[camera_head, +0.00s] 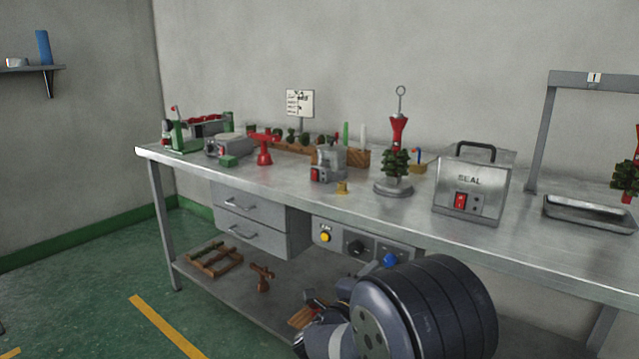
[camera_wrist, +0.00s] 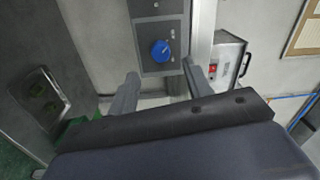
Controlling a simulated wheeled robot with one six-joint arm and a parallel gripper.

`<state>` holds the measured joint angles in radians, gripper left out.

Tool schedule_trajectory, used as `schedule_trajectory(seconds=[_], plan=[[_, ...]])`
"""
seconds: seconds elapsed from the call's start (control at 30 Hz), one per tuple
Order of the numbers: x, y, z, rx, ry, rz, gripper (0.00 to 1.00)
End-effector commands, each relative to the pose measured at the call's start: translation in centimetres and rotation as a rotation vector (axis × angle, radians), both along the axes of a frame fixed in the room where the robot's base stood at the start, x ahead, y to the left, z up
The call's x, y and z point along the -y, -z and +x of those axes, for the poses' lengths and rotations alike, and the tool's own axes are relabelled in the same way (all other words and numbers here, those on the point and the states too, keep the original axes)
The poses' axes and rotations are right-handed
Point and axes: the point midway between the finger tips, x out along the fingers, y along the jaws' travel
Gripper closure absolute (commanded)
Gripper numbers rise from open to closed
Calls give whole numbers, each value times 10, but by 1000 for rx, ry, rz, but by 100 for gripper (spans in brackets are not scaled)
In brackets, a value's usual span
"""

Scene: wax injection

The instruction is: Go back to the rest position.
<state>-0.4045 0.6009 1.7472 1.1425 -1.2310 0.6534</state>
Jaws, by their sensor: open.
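My gripper shows in the wrist view (camera_wrist: 162,82) with its two fingers apart and nothing between them. It points toward the grey control panel with a blue knob (camera_wrist: 160,50), which lies beyond the fingertips. In the head view the dark round links of my arm fill the lower middle, in front of the bench and below its top. The fingers are mostly hidden there. The blue knob (camera_head: 390,260) shows just above my arm on the panel under the bench top.
The steel workbench (camera_head: 320,212) runs along the wall. On it stand a SEAL box (camera_head: 470,187), a wax tree on a stand (camera_head: 393,190), a grey machine (camera_head: 327,163) and a metal tray (camera_head: 590,215). Drawers (camera_head: 250,222) hang below. The green floor (camera_head: 90,300) at left is mostly open.

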Motion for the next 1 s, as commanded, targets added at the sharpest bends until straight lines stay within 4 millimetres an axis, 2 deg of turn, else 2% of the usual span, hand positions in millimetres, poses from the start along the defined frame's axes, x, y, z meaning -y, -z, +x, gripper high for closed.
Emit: schedule_trajectory(seconds=[0.3, 1.0], plan=[[40, -2, 52, 2, 4, 0, 52], [35, -2, 50, 418, -1, 573, 52]])
